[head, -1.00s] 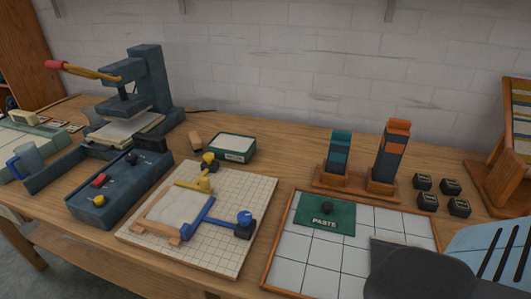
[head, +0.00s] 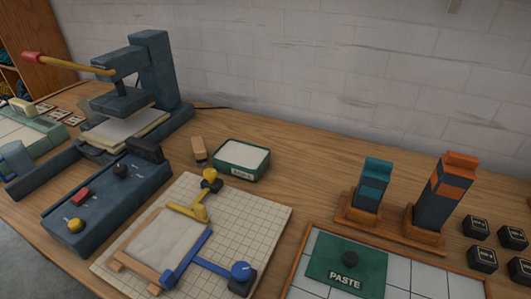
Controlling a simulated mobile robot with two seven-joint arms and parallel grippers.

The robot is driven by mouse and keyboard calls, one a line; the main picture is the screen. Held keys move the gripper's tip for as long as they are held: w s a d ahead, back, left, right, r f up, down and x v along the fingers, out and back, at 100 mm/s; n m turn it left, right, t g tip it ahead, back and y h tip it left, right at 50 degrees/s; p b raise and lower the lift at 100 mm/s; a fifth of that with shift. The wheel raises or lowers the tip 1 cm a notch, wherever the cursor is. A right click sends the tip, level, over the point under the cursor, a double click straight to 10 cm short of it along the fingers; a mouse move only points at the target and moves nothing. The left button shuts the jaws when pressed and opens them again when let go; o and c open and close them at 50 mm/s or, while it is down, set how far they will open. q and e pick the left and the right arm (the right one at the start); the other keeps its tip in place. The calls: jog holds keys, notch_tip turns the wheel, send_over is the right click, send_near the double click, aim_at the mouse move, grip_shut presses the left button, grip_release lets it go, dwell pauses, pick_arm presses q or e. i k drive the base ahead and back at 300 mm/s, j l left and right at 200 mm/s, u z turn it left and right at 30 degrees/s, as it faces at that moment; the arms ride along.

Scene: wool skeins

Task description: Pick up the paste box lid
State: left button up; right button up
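The paste box lid (head: 346,265) is a flat dark green plate with a black round knob and the word PASTE in white. It lies on the white tiled tray (head: 398,275) with a wooden rim, at the lower right of the head view. An open green box (head: 242,172) with pale, flat contents stands behind the gridded board. Its front label is too small to read. Neither of my grippers shows in this view.
Left of the tray lies a gridded board (head: 270,210) with a wooden frame and blue and yellow clamps. Behind the tray stand two blocks in wooden stands (head: 366,186) (head: 436,197). Several dark cubes (head: 480,258) sit at right. A press (head: 153,75) stands at left.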

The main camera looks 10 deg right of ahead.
aim_at(354, 268)
jog(key=z, duration=0.85)
